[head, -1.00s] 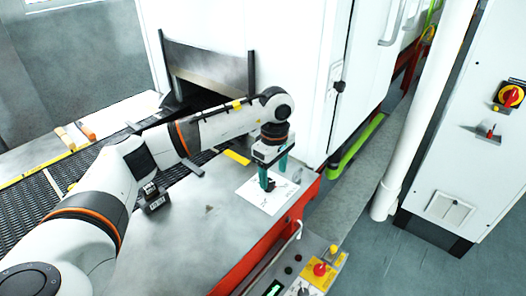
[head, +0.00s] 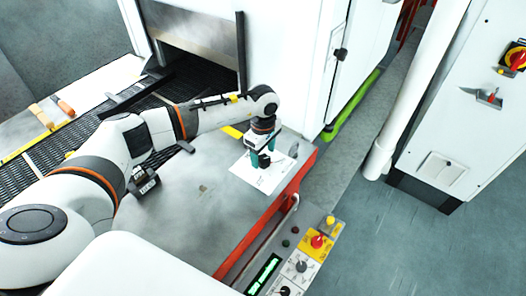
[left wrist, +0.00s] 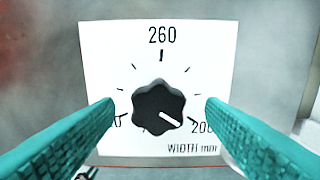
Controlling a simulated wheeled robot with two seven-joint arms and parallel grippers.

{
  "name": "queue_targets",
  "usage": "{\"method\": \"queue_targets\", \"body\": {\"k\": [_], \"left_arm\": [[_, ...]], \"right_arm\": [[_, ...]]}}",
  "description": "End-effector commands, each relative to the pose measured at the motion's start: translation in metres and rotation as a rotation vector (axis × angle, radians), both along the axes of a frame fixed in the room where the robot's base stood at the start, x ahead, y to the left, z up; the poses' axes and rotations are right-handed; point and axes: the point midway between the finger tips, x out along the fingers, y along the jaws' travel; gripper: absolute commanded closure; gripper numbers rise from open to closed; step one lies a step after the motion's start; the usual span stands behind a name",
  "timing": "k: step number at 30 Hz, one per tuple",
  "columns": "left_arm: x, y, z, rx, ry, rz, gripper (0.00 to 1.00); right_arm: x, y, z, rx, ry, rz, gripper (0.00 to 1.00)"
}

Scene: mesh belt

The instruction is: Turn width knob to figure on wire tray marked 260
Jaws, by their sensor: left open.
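The width knob (left wrist: 158,105) is black and lobed, on a white dial plate (left wrist: 110,50) lettered WIDTH. Its white pointer line aims to the lower right, towards the 200 figure. The 260 figure (left wrist: 162,34) is at the top of the dial, beside a longer tick. A lower-left figure is partly hidden by a finger. My left gripper (head: 263,158) is over the plate (head: 248,180) in the head view. Its teal fingers are open, one on each side of the knob, with gaps to it in the left wrist view. My right gripper is out of view.
A control panel (head: 300,266) with knobs and a display is at the machine's front, beside a red rail (head: 262,222). A small black block with a label (head: 145,183) is on the metal top. A mesh belt (head: 75,170) runs behind it. A white cabinet (head: 470,110) stands at right.

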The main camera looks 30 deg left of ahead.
Motion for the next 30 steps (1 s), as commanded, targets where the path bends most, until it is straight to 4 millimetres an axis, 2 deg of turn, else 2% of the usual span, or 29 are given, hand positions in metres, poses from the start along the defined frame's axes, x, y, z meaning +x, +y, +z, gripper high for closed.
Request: {"method": "queue_targets", "body": {"k": [4, 13, 14, 21, 30], "left_arm": [[0.0, 0.0, -0.01, 0.001, 0.001, 0.0, 0.35], [0.0, 0.0, -0.013, 0.001, -0.001, -0.001, 0.35], [0.0, 0.0, -0.013, 0.001, -0.001, -0.001, 0.39], [0.0, 0.0, -0.013, 0.001, -0.001, -0.001, 0.78], [0.0, 0.0, -0.013, 0.0, -0.001, 0.031, 0.8]], "right_arm": [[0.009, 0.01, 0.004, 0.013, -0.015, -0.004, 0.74], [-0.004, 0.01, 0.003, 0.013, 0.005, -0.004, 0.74], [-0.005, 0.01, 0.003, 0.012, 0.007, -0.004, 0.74], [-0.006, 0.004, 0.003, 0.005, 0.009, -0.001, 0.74], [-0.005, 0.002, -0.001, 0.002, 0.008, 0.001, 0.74]]}}
